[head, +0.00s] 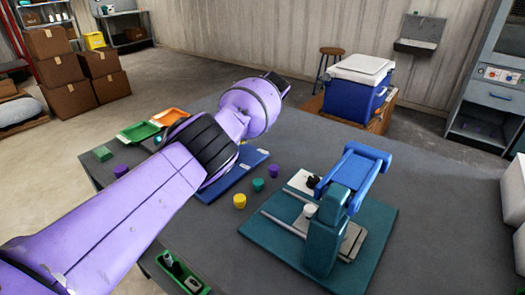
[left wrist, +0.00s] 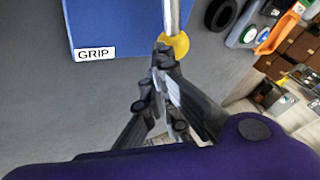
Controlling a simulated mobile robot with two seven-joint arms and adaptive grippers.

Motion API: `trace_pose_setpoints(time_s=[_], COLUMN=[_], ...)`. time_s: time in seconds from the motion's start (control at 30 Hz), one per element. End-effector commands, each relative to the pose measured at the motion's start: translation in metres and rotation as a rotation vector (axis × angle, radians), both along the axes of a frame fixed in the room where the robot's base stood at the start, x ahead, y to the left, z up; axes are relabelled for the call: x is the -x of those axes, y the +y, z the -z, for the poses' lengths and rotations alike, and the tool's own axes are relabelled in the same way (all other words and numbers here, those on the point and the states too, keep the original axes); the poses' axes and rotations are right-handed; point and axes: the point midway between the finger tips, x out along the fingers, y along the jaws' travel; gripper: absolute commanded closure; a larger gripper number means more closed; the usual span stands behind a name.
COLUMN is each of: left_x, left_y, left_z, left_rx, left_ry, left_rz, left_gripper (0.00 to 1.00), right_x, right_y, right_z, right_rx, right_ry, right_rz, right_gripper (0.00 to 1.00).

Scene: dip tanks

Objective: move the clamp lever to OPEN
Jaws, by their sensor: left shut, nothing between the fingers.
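The clamp lever appears in the left wrist view as a silver rod (left wrist: 172,15) ending in a yellow ball knob (left wrist: 178,45). It runs beside a blue plate (left wrist: 120,25) with a white GRIP label (left wrist: 95,53). No OPEN label is visible. My left gripper (left wrist: 160,55) is shut and empty, its fingertips beside the knob; I cannot tell whether they touch it. In the head view my purple left arm covers the gripper, the lever and part of the blue plate (head: 245,172). My right gripper is not in view.
A teal fixture (head: 376,262) with a blue handle frame (head: 353,172) stands right on the grey table. Green (head: 139,131) and orange (head: 168,117) trays lie beyond my arm.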

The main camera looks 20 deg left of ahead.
Motion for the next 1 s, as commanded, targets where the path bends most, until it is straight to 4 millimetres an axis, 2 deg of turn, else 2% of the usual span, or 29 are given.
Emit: trace_pose_setpoints(time_s=[0.5,1.0], left_x=[-0.004,-0.004], left_y=[0.013,0.014], left_z=[0.001,-0.001], left_rx=[0.001,0.000], left_ry=[-0.001,-0.001], left_rz=[-0.021,-0.020], left_gripper=[1.00,1.00], right_x=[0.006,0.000], right_y=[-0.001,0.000], right_z=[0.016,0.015], right_rx=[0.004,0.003], right_ry=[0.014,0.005], right_rz=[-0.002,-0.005], right_gripper=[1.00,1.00])
